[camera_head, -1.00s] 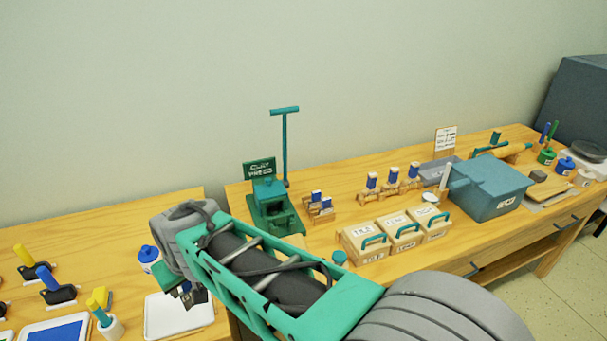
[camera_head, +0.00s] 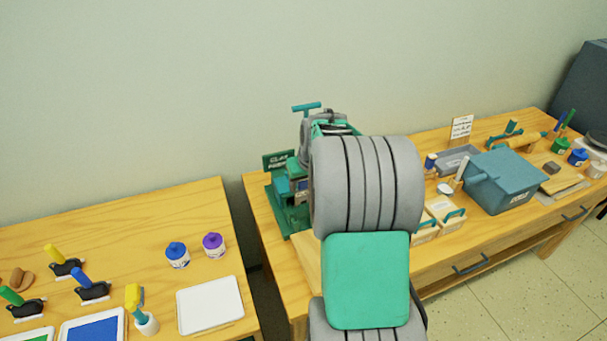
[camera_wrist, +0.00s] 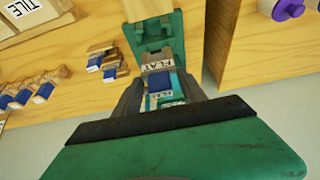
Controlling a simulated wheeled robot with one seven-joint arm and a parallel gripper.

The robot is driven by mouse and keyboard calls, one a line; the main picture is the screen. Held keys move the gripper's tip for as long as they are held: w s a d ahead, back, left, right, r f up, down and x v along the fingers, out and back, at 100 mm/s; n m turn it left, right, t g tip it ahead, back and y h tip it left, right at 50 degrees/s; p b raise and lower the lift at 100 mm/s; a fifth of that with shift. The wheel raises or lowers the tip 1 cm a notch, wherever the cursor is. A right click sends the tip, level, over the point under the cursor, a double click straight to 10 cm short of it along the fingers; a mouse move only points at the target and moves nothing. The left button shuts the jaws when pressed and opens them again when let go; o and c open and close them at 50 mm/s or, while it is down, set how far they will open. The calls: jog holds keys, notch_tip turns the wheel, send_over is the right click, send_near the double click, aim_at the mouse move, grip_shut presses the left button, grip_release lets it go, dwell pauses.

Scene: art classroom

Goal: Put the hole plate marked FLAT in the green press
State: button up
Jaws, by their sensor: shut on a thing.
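The green press (camera_head: 290,217) stands at the left end of the right-hand table, partly hidden by my arm in the head view. Its green body also shows in the wrist view (camera_wrist: 178,30). My gripper (camera_wrist: 161,82) is shut on the hole plate marked FLAT (camera_wrist: 158,66), which has a pale top with lettering and a blue part between the fingers. The plate is at the press, in line with its green frame. I cannot tell whether it is seated in the press or just in front of it. In the head view, my arm mostly hides the gripper.
Blue-topped pieces on wooden racks (camera_wrist: 105,62) stand beside the press in the wrist view. Wooden boxes (camera_head: 440,215) and a teal bin (camera_head: 497,182) are further right. Paint jars (camera_head: 177,256) and a white tray (camera_head: 210,304) are on the left table, across a gap.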

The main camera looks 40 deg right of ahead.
aim_at(302, 211)
jog(key=shift+f+b, duration=3.55)
jog(key=shift+f, duration=1.75)
jog(key=o, duration=1.5)
jog(key=shift+o, duration=0.2)
jog(key=shift+r+p, duration=2.35)
jog(key=shift+r, duration=1.65)
